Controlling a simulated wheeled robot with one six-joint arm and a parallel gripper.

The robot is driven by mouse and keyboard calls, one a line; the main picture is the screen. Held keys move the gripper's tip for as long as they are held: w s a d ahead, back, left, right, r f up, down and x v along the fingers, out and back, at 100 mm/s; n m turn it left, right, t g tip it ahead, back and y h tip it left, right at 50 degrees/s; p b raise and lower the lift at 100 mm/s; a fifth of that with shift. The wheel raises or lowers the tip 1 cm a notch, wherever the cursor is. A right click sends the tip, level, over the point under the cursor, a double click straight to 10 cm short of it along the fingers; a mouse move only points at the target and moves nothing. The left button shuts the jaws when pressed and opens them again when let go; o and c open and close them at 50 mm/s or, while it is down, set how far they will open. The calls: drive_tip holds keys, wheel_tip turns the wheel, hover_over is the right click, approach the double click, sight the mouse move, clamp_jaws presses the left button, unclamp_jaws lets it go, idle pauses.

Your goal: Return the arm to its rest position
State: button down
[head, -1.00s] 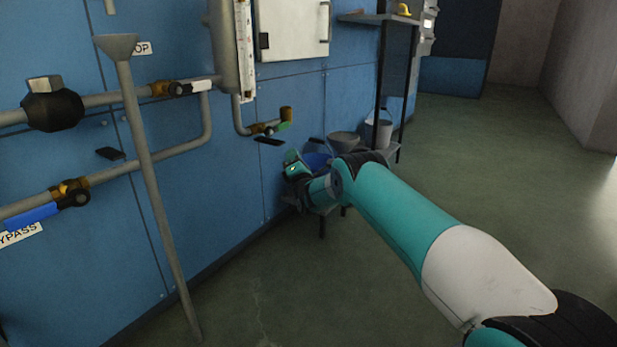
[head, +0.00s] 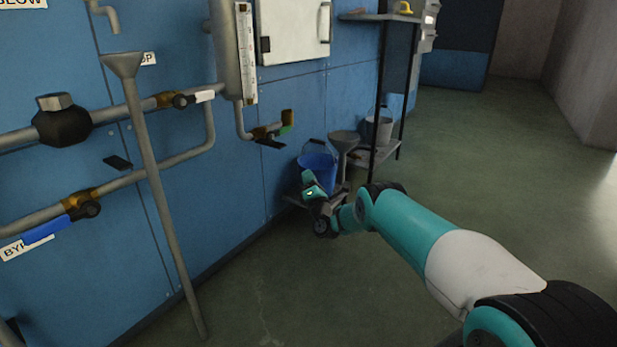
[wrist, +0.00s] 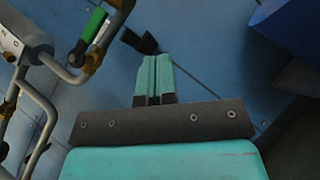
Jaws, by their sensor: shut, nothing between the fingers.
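My gripper (wrist: 154,62) shows in the wrist view with its two teal fingers together and nothing between them. Beyond them are the blue wall panels and a small black handle. In the head view my arm reaches from the lower right toward the middle. Its teal end (head: 313,188) is bent in front of the blue bucket (head: 319,162) near the wall. The fingertips are too small to make out there.
A grey funnel-topped pole (head: 155,190) stands in front. A shelf rack (head: 382,90) stands behind my arm. The floor at right is clear.

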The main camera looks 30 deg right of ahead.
idle(0.3)
drive_tip(key=w+a+r+m+g+y, duration=0.1)
drive_tip(key=w+a+r+g+y, duration=0.25)
drive_tip(key=a+r+y, duration=0.2)
drive_tip(key=s+a+r+m+g+y, duration=0.2)
drive_tip(key=s+a+r+m+g, duration=0.3)
drive_tip(key=a, duration=0.3)
drive_tip(key=s+a+r+m+g+h, duration=0.15)
drive_tip(key=s+m+g, duration=0.55)
drive_tip(key=s, duration=1.2)
drive_tip(key=s+a+r+m+g+h, duration=0.15)
drive_tip(key=s+m+g, duration=0.55)
drive_tip(key=s, duration=1.2)
drive_tip(key=s+a+r+n+y+p, duration=0.1)
drive_tip(key=s+a+r+p, duration=0.4)
drive_tip(key=r, duration=0.3)
drive_tip(key=s+a+r+n+g+y+p, duration=0.1)
drive_tip(key=s+a+r+n+y+p, duration=0.15)
drive_tip(key=a+r+p, duration=0.4)
drive_tip(key=s+a+r+n+p, duration=0.1)
drive_tip(key=s+a+r+p, duration=0.2)
drive_tip(key=s+r+p, duration=0.55)
drive_tip(key=w+r+p, duration=0.2)
drive_tip(key=r+p, duration=1.5)
drive_tip(key=r, duration=0.2)
drive_tip(key=w+r+p, duration=0.2)
drive_tip(key=r+p, duration=1.5)
drive_tip(key=r, duration=0.1)
drive_tip(key=shift+r, duration=0.4)
